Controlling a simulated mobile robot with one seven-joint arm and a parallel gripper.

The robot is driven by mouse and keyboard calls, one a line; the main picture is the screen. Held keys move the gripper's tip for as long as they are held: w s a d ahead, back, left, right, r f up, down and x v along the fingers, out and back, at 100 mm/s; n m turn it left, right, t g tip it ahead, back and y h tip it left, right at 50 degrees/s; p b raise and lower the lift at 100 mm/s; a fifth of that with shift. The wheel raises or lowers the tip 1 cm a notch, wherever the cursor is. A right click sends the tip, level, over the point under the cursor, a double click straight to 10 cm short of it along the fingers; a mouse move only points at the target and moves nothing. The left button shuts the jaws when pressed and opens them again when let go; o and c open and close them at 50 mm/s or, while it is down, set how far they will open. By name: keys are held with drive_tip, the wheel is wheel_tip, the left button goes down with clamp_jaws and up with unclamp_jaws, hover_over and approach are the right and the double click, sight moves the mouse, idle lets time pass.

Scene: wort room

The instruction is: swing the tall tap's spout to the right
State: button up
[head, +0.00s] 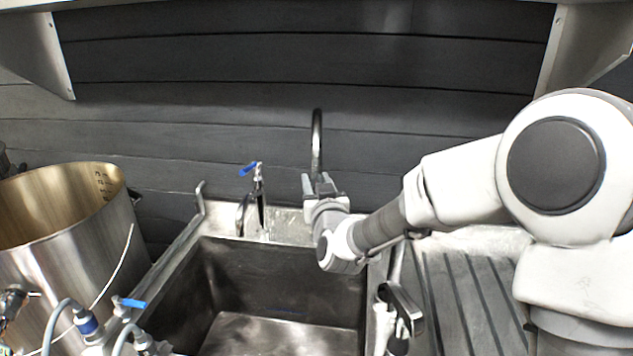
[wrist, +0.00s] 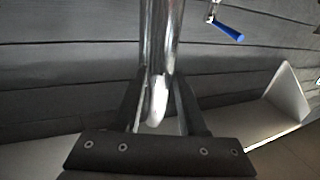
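The tall tap (head: 317,140) is a chromed gooseneck behind the sink, its curved top standing against the dark wall. My gripper (head: 318,180) is at the lower part of its visible pipe and hides what is below. In the wrist view, which looks turned over, the shiny pipe (wrist: 162,45) runs down between the two fingers of my gripper (wrist: 159,85). The fingers stand apart on either side of the pipe, very near it. I see no clear grip on it, and contact with either finger cannot be made out.
A shorter tap with a blue handle (head: 250,168) stands to the left; its handle also shows in the wrist view (wrist: 227,31). The steel sink (head: 285,335) lies below, with a ribbed drainboard (head: 465,300) at right. A large steel pot (head: 60,240) stands at left.

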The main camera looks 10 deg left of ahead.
clamp_jaws()
idle(1.1)
